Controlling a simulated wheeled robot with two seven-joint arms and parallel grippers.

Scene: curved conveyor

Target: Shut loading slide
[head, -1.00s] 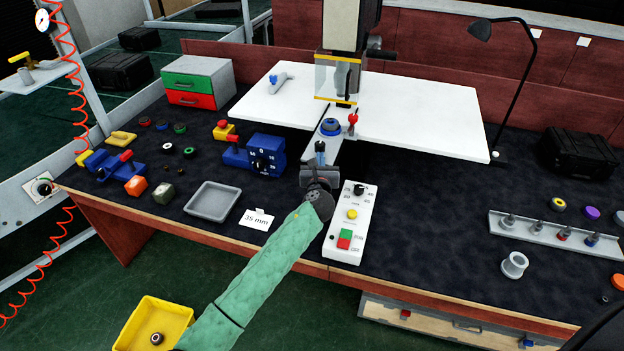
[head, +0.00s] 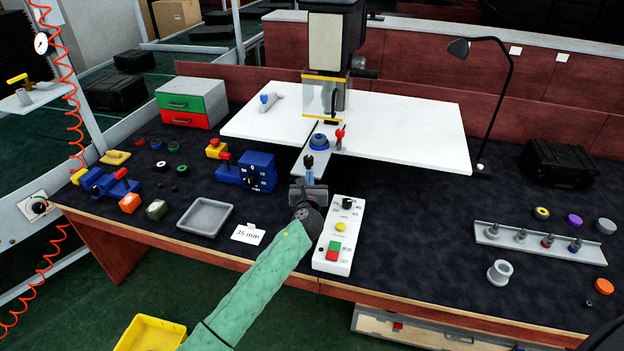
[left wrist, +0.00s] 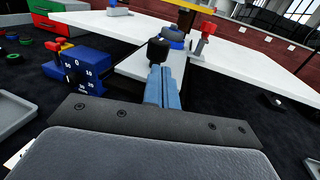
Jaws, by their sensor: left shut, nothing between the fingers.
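The loading slide (head: 306,161) is a grey bar sticking out toward me from under the press, between the two white table halves. It carries a blue round nest (head: 319,141) and a red-knobbed lever (head: 339,137). A black knob (head: 308,160) stands at its near end; it also shows in the left wrist view (left wrist: 158,50). My left gripper (head: 309,174) is shut and empty, its blue fingers just on the near side of the black knob. They show in the left wrist view (left wrist: 163,88); I cannot tell whether they touch the knob. My right gripper is not in view.
A white control box (head: 340,238) with buttons stands close right of my left gripper. A blue dial block (head: 258,171) is to the left, with a grey tray (head: 205,216) nearer. The press head with its clear guard (head: 325,96) rises behind the slide.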

